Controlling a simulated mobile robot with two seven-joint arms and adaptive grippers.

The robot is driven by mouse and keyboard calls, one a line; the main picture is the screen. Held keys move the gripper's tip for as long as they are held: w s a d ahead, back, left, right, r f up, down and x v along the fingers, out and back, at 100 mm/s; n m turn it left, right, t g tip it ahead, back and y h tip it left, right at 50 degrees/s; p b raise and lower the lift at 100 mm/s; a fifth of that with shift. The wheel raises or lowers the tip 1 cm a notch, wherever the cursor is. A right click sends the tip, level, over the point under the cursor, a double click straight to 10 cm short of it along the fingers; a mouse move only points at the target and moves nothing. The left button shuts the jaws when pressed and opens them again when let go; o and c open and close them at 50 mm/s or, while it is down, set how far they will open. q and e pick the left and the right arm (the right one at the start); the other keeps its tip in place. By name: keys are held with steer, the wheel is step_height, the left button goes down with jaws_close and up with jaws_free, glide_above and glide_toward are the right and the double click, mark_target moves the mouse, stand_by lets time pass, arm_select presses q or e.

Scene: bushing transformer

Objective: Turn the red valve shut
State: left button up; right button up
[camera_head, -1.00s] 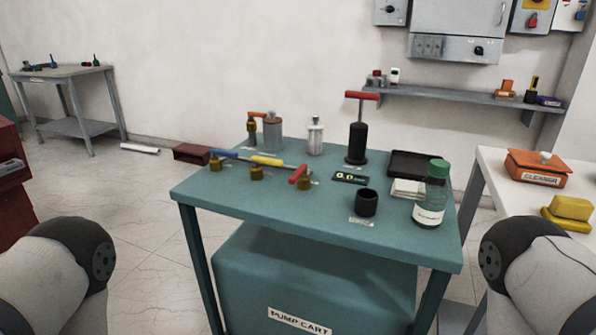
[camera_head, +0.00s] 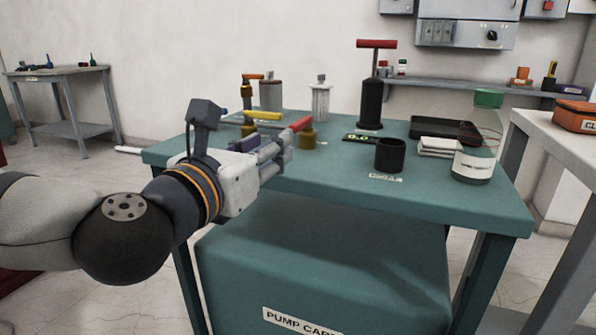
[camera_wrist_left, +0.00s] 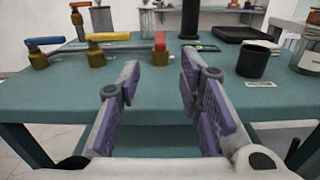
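The red valve has a red lever (camera_head: 301,123) on a brass body (camera_head: 307,139), at the right end of a pipe on the teal pump cart (camera_head: 400,189). The lever (camera_wrist_left: 160,41) also shows in the left wrist view, straight ahead, above its brass body (camera_wrist_left: 160,57). My right gripper is out of view.
A yellow-levered valve (camera_head: 262,115) and a blue-levered one (camera_wrist_left: 46,41) sit left on the same pipe. A tall black pump (camera_head: 371,102) stands behind right. A black cup (camera_head: 390,154) and a bottle (camera_head: 474,165) stand right. Clear tabletop lies in front.

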mark_target(298, 122)
arm_select(q)
steer(key=x, duration=1.2)
steer(key=shift+w+d+r, duration=0.1)
steer(key=shift+w+r, duration=0.15)
steer(key=shift+w, duration=0.05)
jaws_close()
